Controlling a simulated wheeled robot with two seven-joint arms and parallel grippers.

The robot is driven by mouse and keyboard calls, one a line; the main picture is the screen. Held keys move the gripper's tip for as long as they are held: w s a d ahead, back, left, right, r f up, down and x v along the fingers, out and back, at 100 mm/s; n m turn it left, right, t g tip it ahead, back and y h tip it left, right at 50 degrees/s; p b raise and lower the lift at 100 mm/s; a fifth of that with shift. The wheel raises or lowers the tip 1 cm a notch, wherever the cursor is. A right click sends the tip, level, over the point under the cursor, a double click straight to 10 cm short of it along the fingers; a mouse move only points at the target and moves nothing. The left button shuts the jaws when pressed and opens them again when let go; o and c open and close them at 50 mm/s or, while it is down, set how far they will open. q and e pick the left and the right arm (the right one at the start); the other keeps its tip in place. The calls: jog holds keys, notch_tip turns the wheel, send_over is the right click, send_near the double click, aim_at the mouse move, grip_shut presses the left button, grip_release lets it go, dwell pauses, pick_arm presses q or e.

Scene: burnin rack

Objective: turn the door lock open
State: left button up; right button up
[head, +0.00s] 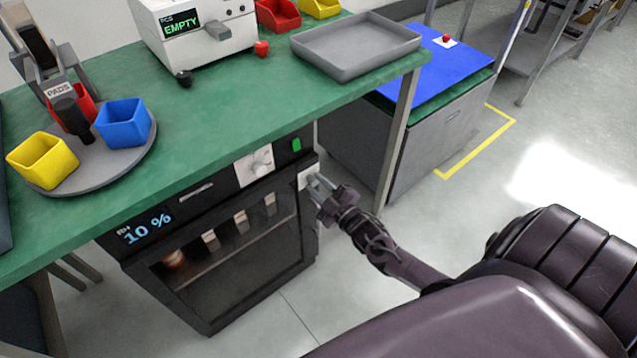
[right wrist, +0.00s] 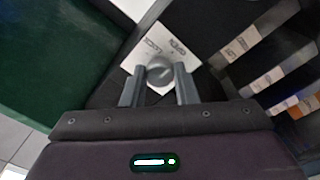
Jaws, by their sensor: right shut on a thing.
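The door lock is a grey round knob (right wrist: 160,74) on a white plate (right wrist: 133,62) with printed lettering, seen in the right wrist view. In the head view the lock plate (head: 304,178) sits at the upper right of the black cabinet's front, beside the glass door (head: 235,255). The door looks shut. My right gripper (head: 317,187) reaches the lock from the right. In the right wrist view its two fingers (right wrist: 160,80) are shut on the knob, one on each side. The knob's exact turn angle is hard to tell. My left gripper is not in view.
The cabinet's display (head: 146,228) reads 10 %. A green bench top (head: 230,110) overhangs it, with a grey tray (head: 355,45) and a round plate (head: 110,165) of coloured cups. A bench leg (head: 398,140) stands right of the cabinet. Floor in front is clear.

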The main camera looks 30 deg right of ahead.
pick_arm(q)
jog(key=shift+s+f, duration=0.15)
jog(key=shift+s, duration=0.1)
pick_arm(e)
jog(key=shift+m, duration=0.3)
jog(key=o, duration=1)
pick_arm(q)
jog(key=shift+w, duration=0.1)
pick_arm(e)
jog(key=shift+s, duration=0.3)
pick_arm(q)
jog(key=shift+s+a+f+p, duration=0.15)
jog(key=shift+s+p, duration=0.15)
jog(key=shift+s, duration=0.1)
pick_arm(e)
jog(key=s, duration=0.7)
jog(key=shift+s+d+f, duration=0.1)
jog(key=shift+d+f, duration=0.1)
jog(key=shift+d, duration=0.15)
